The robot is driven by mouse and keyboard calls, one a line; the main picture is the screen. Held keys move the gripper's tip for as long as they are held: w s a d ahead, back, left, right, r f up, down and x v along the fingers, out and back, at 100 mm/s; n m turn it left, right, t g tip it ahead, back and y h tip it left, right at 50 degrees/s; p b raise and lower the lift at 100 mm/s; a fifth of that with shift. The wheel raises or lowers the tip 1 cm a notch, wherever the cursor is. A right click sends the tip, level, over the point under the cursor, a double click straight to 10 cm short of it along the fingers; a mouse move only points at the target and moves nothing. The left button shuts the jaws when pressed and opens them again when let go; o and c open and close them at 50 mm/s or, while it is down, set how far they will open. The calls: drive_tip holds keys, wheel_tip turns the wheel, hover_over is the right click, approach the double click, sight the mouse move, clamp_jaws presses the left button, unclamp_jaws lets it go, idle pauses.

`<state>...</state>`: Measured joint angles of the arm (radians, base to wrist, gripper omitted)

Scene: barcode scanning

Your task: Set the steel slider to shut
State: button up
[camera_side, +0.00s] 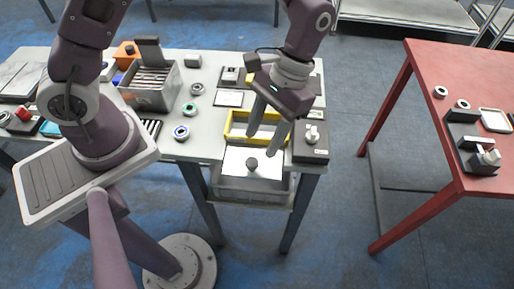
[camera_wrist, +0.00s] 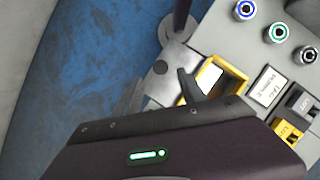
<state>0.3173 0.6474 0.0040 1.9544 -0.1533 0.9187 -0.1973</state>
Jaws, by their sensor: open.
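The steel slider (camera_side: 236,160) is a flat bright plate with a dark round knob (camera_side: 252,164), at the table's front edge over a grey bin (camera_side: 250,190). It also shows in the wrist view (camera_wrist: 178,57), with its knob (camera_wrist: 160,67). A yellow-rimmed opening (camera_side: 234,122) lies directly behind the plate; it also shows in the wrist view (camera_wrist: 219,74). My gripper (camera_side: 263,144) is open and empty, fingers pointing down above the area of the plate and the yellow rim. I cannot tell its exact height. One dark finger in the wrist view partly covers the plate.
A dark block with a white knob (camera_side: 312,143) stands just right of the plate. Several rolls (camera_side: 181,132) and a grey bin of packed items (camera_side: 152,90) lie to the left. A red table (camera_side: 450,75) stands apart at right, with open floor between.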

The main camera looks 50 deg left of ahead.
drive_tip(key=shift+w+r, duration=0.2)
drive_tip(key=shift+r, duration=0.4)
